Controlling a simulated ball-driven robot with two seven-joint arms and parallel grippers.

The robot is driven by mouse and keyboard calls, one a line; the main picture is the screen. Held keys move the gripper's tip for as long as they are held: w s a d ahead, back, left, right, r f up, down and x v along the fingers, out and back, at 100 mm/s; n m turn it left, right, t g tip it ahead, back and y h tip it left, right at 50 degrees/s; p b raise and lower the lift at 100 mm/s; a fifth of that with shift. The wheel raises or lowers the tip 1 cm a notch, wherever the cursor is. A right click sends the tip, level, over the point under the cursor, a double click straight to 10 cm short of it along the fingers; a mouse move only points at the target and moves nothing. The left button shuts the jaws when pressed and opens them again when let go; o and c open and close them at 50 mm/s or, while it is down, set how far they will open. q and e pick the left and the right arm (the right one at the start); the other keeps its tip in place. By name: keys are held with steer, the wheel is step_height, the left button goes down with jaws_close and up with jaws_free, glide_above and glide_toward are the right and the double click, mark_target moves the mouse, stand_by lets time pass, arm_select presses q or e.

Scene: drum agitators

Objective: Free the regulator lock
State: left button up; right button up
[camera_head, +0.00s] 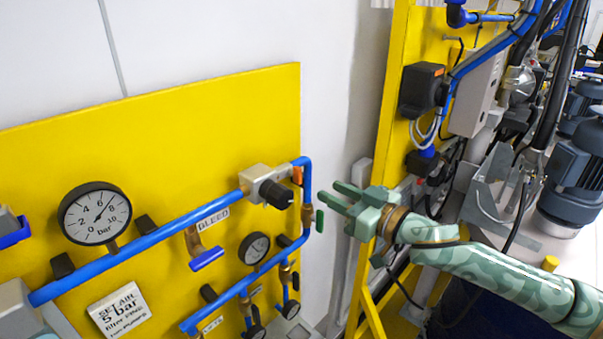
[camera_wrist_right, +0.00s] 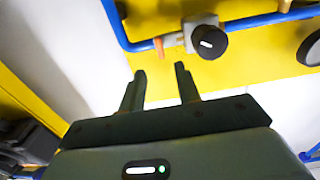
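The regulator (camera_head: 258,178) is a grey block with a round black knob (camera_head: 278,194), set in the blue pipe on the yellow panel. A small orange tab (camera_head: 297,175) sits beside it at the pipe's corner; I take it for the lock. In the right wrist view the knob (camera_wrist_right: 209,42) and the orange tab (camera_wrist_right: 159,48) show beyond the fingers. My right gripper (camera_head: 328,193) is open and empty, to the right of the regulator and apart from it. Its two parted fingers (camera_wrist_right: 160,72) point towards the tab. My left gripper is not in view.
A large gauge (camera_head: 95,213), a blue-handled bleed valve (camera_head: 206,258), a smaller gauge (camera_head: 254,248) and a printed sign (camera_head: 119,311) are on the panel. A yellow post (camera_head: 388,120) stands behind my right gripper.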

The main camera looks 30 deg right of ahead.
mark_target(301, 176)
steer(key=p+x, duration=0.3)
steer(key=x, duration=0.6)
steer(key=shift+w+a, duration=0.1)
jaws_close()
